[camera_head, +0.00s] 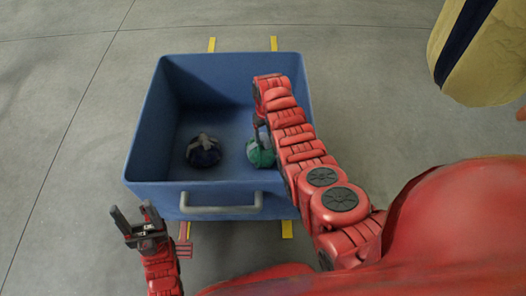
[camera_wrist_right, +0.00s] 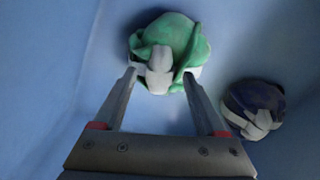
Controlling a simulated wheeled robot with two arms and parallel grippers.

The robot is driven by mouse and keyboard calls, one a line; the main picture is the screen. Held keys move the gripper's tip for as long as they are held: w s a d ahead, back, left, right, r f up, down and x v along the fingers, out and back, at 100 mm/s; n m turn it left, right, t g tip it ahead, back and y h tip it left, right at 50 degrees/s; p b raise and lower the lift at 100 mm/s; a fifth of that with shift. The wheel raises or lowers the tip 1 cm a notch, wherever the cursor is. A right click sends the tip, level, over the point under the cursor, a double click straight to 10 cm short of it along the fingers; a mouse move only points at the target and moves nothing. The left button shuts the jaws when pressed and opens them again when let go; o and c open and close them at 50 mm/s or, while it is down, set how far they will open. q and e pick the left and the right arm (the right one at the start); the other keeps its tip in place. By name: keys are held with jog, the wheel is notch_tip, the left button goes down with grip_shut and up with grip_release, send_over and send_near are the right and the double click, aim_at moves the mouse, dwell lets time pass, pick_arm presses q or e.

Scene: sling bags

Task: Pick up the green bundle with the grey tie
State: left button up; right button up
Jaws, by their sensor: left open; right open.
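The green bundle with the grey tie (camera_head: 261,154) sits on the floor of the blue bin, right of its middle, partly hidden by my right arm. In the right wrist view the green bundle (camera_wrist_right: 183,42) is ahead, with its pale grey tie facing the camera. My right gripper (camera_wrist_right: 163,83) is open, with its fingertips close to the near side of the bundle, one toward each side of the tie. I cannot tell whether they touch it. My left gripper (camera_head: 139,224) is open and empty, outside the bin at the front left.
A dark blue bundle with a grey tie (camera_head: 204,152) lies left of the green one, and also shows in the right wrist view (camera_wrist_right: 254,106). The blue bin (camera_head: 147,128) has high walls and a grey front handle (camera_head: 221,203). Yellow floor marks lie around it. A yellow and dark object (camera_head: 483,55) is at the upper right.

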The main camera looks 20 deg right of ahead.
notch_tip(320, 180, down, 2)
jog(key=shift+f+b, duration=0.15)
jog(key=shift+b, duration=0.15)
grip_shut()
dwell(1.2)
